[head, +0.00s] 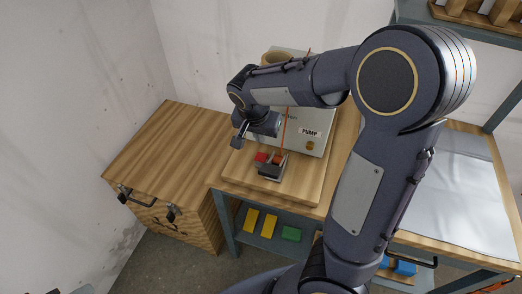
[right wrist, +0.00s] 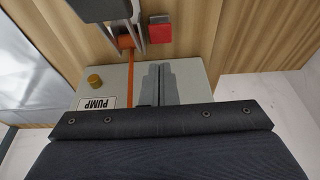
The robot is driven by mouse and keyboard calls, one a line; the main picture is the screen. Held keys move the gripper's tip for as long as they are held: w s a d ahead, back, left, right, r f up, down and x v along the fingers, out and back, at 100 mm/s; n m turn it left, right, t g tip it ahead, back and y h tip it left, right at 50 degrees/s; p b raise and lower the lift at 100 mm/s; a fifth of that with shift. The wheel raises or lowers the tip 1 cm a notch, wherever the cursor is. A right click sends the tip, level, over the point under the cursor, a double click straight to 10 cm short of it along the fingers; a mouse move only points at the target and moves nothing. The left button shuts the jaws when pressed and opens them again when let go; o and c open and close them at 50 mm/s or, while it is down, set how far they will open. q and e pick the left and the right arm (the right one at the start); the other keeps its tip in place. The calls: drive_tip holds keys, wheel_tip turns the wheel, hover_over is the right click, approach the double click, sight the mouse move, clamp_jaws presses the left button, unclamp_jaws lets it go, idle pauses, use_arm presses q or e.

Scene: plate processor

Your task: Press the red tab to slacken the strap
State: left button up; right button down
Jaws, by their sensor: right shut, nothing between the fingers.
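The red tab (head: 261,157) sits at the left side of a dark metal buckle (head: 271,170) on a wooden board. An orange strap (head: 283,128) runs from the buckle up over the grey pump box. My right gripper (head: 237,143) is shut and empty, above and to the left of the red tab, apart from it. In the right wrist view the shut fingers (right wrist: 167,68) point toward the red tab (right wrist: 160,31), with a gap between. The strap (right wrist: 130,78) shows beside them there. My left gripper is not in view.
The grey pump box (head: 317,147) with a PUMP label and brass knob stands behind the buckle. A wooden cabinet (head: 160,140) with a bare top is at left. Yellow and green blocks (head: 291,233) lie on the shelf below. A grey sheet (head: 455,190) covers the right.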

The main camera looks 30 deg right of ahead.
sight(262, 156)
drive_tip(key=x, duration=0.6)
drive_tip(key=shift+s+a+f, duration=0.15)
drive_tip(key=shift+s+f, duration=0.05)
drive_tip(key=shift+f, duration=0.95)
